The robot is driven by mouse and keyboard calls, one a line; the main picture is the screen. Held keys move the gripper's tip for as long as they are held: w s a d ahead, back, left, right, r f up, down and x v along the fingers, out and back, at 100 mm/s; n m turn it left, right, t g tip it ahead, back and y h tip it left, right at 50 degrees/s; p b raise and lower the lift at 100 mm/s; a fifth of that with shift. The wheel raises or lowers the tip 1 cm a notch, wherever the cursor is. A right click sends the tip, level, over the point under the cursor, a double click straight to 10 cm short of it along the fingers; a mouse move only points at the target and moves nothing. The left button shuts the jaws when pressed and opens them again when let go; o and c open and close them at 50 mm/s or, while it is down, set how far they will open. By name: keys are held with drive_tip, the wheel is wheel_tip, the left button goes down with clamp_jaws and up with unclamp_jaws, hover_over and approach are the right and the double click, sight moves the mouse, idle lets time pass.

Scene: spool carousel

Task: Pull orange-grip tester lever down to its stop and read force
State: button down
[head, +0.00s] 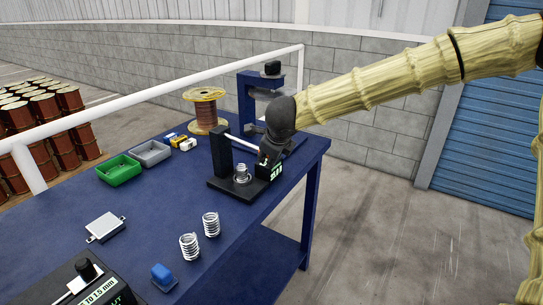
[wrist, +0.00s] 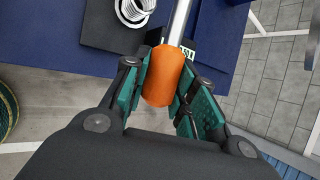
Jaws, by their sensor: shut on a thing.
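The spring tester (head: 232,187) stands near the table's far right corner, with a black base and upright post. Its silver lever (head: 238,141) slopes slightly down from the post toward my gripper (head: 266,156). In the wrist view the orange grip (wrist: 164,76) sits at the lever's end between the teal finger pads of my gripper, shut on it. In the head view my gripper hides the grip. A coil spring (head: 241,174) stands on the base under the lever; contact with the lever is unclear. The small lit display (head: 276,171) is partly visible, its digits too small to read surely.
Two loose springs (head: 211,225), a blue block (head: 163,276), a green bin (head: 119,170) and a grey bin (head: 150,153) lie on the blue table (head: 150,222). A wire spool (head: 206,112) and a blue press frame (head: 247,102) stand behind. Floor is open at right.

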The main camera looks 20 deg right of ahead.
drive_tip(key=shift+s+d+f, duration=0.1)
drive_tip(key=shift+s+f, duration=0.05)
drive_tip(key=shift+f, duration=0.2)
drive_tip(key=c, duration=1.6)
unclamp_jaws()
drive_tip(key=o, duration=0.5)
drive_tip(key=shift+s+d+r, duration=0.1)
drive_tip(key=shift+r, duration=0.1)
drive_tip(key=shift+a, duration=0.2)
drive_tip(key=shift+r, duration=0.15)
drive_tip(key=v, duration=1.1)
drive_tip(key=shift+s+d+r, duration=0.1)
drive_tip(key=shift+s+r, duration=0.05)
drive_tip(key=shift+r, duration=0.1)
